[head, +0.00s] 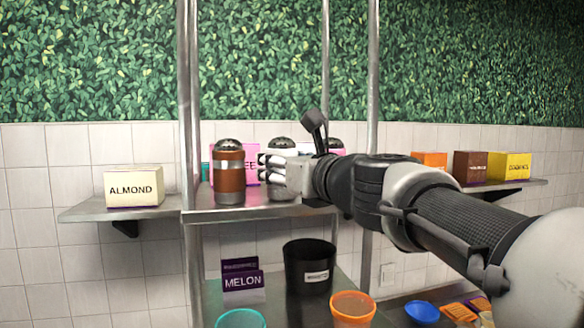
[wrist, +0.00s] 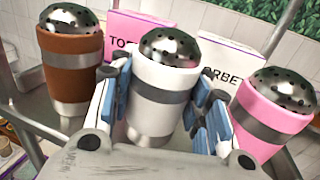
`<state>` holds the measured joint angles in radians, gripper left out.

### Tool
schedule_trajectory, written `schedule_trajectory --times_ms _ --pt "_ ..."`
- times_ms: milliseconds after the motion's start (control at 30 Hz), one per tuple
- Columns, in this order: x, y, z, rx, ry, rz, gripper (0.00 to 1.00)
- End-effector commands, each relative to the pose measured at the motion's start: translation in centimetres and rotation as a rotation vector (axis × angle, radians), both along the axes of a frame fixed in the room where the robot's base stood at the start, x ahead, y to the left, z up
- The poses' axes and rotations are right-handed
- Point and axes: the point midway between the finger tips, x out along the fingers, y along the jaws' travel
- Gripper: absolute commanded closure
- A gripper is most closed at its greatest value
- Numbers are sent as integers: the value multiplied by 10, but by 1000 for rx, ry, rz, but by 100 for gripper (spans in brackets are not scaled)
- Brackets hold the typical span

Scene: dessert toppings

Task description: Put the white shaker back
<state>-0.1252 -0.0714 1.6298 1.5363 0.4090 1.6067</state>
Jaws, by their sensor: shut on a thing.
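The white shaker (wrist: 160,82) has a grey band and a domed, perforated metal lid. It stands between the brown shaker (wrist: 70,55) and the pink shaker (wrist: 268,115) in the wrist view. My gripper (wrist: 163,100) is shut on it, with blue-padded fingers on both sides of its body. In the head view the white shaker (head: 281,191) is at the metal shelf (head: 215,215), partly hidden by my gripper (head: 272,172). The brown shaker (head: 229,172) stands to its left. The pink shaker is mostly hidden behind my arm. I cannot tell whether the white shaker's base touches the shelf.
Pink-and-white boxes (wrist: 232,72) stand close behind the shakers. Metal posts (head: 188,120) flank the shelf. An almond box (head: 134,187) is on the left side shelf. Below are a black bin (head: 309,265), a melon box (head: 243,283) and an orange bowl (head: 352,308).

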Motion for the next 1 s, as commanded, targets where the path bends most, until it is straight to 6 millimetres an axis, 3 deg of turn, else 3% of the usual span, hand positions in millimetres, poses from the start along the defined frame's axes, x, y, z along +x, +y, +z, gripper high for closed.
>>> schedule_trajectory --times_ms 33,67,333,767,1000 --pt "0 0 -3 0 0 0 83" --pt "0 0 -3 -1 1 0 55" --pt "0 0 -2 -1 1 0 37" --pt "0 0 4 -1 1 0 36" --pt "-39 -24 3 -1 -3 -4 36"
